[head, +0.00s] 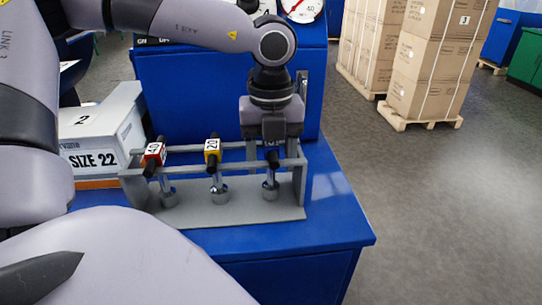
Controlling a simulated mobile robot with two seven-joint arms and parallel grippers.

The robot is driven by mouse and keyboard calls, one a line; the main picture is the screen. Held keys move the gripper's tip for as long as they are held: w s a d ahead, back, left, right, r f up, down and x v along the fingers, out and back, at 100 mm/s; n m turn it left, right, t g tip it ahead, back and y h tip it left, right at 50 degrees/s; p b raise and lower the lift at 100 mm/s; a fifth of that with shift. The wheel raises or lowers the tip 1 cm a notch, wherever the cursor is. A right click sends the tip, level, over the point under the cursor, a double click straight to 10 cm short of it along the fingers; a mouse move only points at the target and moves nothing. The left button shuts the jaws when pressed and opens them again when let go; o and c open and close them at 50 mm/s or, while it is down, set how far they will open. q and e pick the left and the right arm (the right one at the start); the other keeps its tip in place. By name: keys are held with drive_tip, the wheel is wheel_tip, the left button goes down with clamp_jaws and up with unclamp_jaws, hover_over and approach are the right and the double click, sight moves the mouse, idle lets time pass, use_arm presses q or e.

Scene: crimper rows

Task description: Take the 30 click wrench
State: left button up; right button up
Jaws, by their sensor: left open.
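A grey rack (235,212) on the blue bench holds three upright click wrenches in a row. The left one (153,152) has a red collar that seems to read 40. The middle one (212,150) has a yellow collar that seems to read 20. The right wrench (270,183) shows its dark grip and round metal foot. Its collar is mostly hidden behind my left gripper, so I cannot read its number. My left gripper (272,145) is open, pointing down at the top of this right wrench. I cannot tell whether its fingers surround the collar. My right gripper is out of view.
A grey box marked SIZE 22 (93,162) stands left of the rack. A blue panel with dials (303,8) on top rises behind it. The blue bench top (335,225) is clear right of the rack. Stacked cartons (435,60) on pallets stand across the floor.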

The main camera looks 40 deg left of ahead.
use_arm(q)
drive_tip(key=shift+f, duration=0.6)
drive_tip(key=shift+r, duration=0.1)
clamp_jaws()
